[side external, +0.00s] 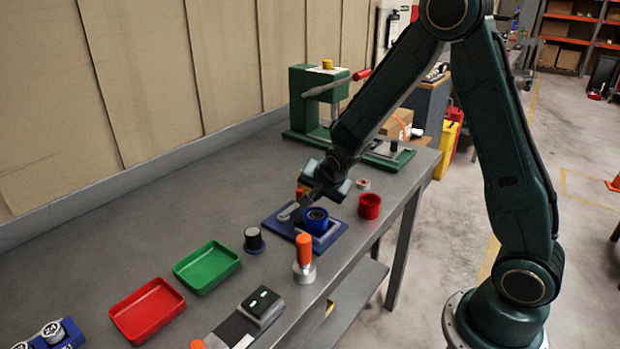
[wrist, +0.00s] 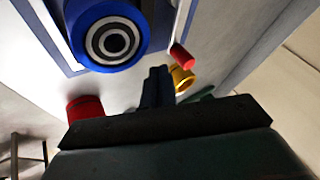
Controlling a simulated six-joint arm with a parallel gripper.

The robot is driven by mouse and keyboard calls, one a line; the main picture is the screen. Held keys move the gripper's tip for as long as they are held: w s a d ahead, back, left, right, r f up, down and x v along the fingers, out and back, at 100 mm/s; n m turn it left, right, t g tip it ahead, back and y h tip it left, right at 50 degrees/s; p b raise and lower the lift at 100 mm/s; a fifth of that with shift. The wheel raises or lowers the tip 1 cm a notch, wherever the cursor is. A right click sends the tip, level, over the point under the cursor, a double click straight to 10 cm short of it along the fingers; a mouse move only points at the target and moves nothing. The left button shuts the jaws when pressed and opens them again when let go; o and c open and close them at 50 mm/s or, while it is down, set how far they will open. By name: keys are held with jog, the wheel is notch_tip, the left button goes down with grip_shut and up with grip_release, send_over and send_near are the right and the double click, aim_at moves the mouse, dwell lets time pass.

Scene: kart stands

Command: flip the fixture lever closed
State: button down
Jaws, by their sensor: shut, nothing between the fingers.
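The blue fixture (side external: 337,232) lies flat on the grey bench, with a blue round housing (side external: 316,221) seated on it. The housing shows a dark-bored ring in the wrist view (wrist: 113,38). A pale grey lever arm (side external: 289,212) lies on the left part of the fixture. A red grip (wrist: 181,57) shows by the fixture's edge in the wrist view; my gripper partly hides that area in the side view. My gripper (side external: 312,197) is shut and empty, low over the fixture's far side. Its fingers (wrist: 158,85) are together beside the red grip.
A red cup (side external: 369,206) stands right of the fixture. An orange-handled tool (side external: 304,252) stands in front, and a dark cylinder (side external: 254,240) to the left. Green (side external: 207,267) and red (side external: 147,310) trays lie nearer left. A green press (side external: 305,104) stands behind. A yellow ring-like part (wrist: 182,78) is near my fingers.

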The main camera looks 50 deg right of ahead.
jog(key=shift+w+a, duration=0.15)
jog(key=shift+w, duration=0.6)
